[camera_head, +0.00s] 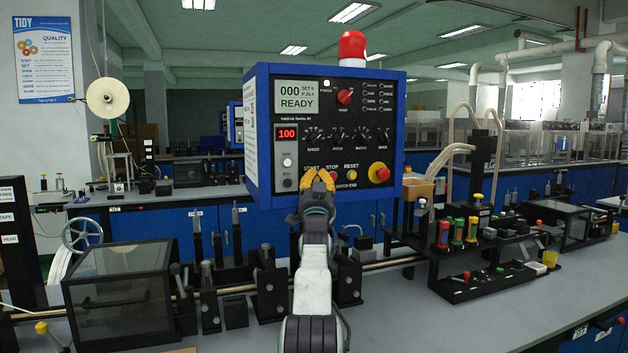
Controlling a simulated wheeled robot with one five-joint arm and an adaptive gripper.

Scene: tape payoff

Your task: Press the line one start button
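The blue-framed control box (402,100) stands in the middle of the view, with a dark front panel and a READY display. START, STOP and RESET labels run along its lower part. My gripper (318,178), with yellow fingertips, is raised in front of this lower row, just under the START label (311,167). It covers the place below that label, so the start button is hidden. The red stop button (333,176) shows partly at the fingertips' right edge. The yellow reset button (351,177) is farther right. I cannot tell whether the fingertips touch the panel.
A red emergency knob (379,173) on a yellow base is at the panel's lower right. A red beacon (352,48) tops the box. A dark clear-sided case (120,295) and black fixtures stand left, a black tool rack (470,245) right. The grey bench (420,325) is clear at front right.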

